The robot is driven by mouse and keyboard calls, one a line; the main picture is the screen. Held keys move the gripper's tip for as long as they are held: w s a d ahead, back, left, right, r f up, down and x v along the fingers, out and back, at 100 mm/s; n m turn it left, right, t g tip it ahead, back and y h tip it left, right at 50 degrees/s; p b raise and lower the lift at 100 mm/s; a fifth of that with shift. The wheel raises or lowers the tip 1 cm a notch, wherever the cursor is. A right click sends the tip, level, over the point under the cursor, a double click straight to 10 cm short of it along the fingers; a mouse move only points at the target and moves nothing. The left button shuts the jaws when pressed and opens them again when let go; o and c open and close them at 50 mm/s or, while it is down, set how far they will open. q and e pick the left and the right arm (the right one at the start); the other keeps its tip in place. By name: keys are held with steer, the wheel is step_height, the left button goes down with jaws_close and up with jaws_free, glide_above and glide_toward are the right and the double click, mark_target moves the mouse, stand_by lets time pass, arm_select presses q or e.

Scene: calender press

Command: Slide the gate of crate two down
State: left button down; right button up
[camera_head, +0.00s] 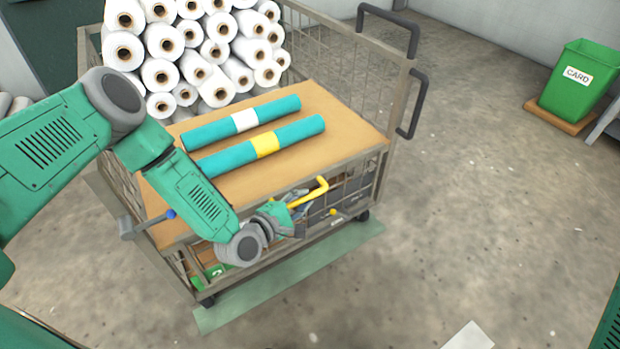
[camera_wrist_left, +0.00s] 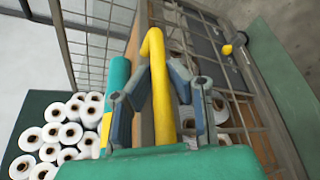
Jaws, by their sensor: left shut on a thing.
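A wire-mesh cart-like crate stands in the middle of the head view, with a low mesh front (camera_head: 364,186) under a brown board. A yellow bent bar (camera_head: 314,192) is at this front and also shows upright in the left wrist view (camera_wrist_left: 158,75). My left gripper (camera_head: 296,206) is at the crate's front and shut on the yellow bar, with a finger on each side of it. Which panel the bar belongs to is partly hidden by the gripper. My right gripper is out of view.
Two teal rolls, one with a white band (camera_head: 245,121) and one with a yellow band (camera_head: 265,145), lie on the brown board (camera_head: 345,131). White rolls (camera_head: 215,51) are stacked behind. A green bin (camera_head: 577,88) stands far right. The floor (camera_head: 460,190) between is clear.

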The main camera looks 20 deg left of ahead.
arm_select(q)
steer(key=shift+s+a+f, duration=0.1)
steer(key=shift+s+f, duration=0.05)
steer(key=shift+f, duration=0.35)
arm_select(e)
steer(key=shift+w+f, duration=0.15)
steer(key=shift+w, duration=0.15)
arm_select(q)
steer(key=c, duration=1.7)
jaws_free()
steer(key=shift+o, duration=0.8)
steer(key=shift+a+r, duration=0.1)
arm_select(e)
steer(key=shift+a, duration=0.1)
arm_select(q)
steer(key=r, duration=1)
steer(key=shift+w+a+r, duration=0.1)
steer(key=shift+w, duration=0.1)
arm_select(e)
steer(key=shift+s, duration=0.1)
arm_select(q)
steer(key=shift+s+r, duration=0.1)
steer(key=shift+s, duration=0.05)
steer(key=p+v, duration=0.4)
steer(key=v, duration=1.2)
steer(key=shift+s+f+p, duration=0.15)
steer(key=shift+f+p, duration=0.15)
steer(key=shift+p, duration=0.1)
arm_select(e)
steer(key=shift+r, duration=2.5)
